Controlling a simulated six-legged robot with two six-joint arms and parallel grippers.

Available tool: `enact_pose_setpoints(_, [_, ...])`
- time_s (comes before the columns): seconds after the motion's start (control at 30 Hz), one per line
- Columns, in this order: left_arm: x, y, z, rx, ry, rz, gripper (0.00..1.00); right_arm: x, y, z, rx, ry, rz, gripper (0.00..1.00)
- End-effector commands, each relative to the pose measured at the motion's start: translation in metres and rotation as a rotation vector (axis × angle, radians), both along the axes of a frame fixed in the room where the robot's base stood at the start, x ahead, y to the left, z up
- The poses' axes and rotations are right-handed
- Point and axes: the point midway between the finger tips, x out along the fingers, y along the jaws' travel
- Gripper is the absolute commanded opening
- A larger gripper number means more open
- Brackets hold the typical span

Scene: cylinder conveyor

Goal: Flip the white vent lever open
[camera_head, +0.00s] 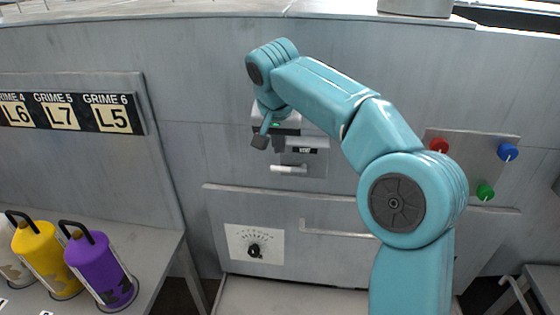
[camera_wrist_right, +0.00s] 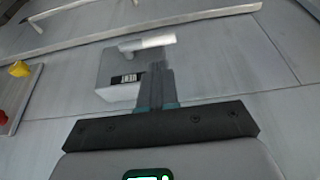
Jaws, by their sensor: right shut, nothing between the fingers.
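The white vent lever (camera_head: 289,169) sticks out from a grey panel (camera_head: 317,168) on the wall, just below a dark VENT label. In the right wrist view the lever (camera_wrist_right: 148,43) lies sideways at the top of its panel (camera_wrist_right: 112,72). My right gripper (camera_head: 260,141) hangs in front of the wall, up and left of the lever in the head view. Its fingers are shut and empty. In the right wrist view the fingertips (camera_wrist_right: 157,68) point toward the lever, with a small gap showing. Whether the lever is open or closed I cannot tell. My left gripper is out of view.
Red (camera_head: 439,145), blue (camera_head: 508,152) and green (camera_head: 485,191) knobs sit on a plate at the right. A dial (camera_head: 254,250) and a long handle (camera_head: 338,231) are below. Yellow (camera_head: 42,258) and purple (camera_head: 98,262) canisters stand on the left table.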

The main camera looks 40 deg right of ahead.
Motion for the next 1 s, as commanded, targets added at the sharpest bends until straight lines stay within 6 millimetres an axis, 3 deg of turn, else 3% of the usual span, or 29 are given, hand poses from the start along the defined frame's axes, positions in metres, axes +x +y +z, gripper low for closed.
enact_pose_setpoints(0.1, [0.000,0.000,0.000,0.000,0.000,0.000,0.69,0.005,-0.005,-0.023,0.001,0.005,0.001,0.00])
enact_pose_setpoints(0.33, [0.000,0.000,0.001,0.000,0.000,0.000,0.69,0.008,-0.009,-0.049,0.001,0.003,0.001,0.00])
enact_pose_setpoints(1.0, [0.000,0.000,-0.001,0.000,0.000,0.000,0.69,0.005,-0.009,-0.056,-0.016,0.021,0.002,0.00])
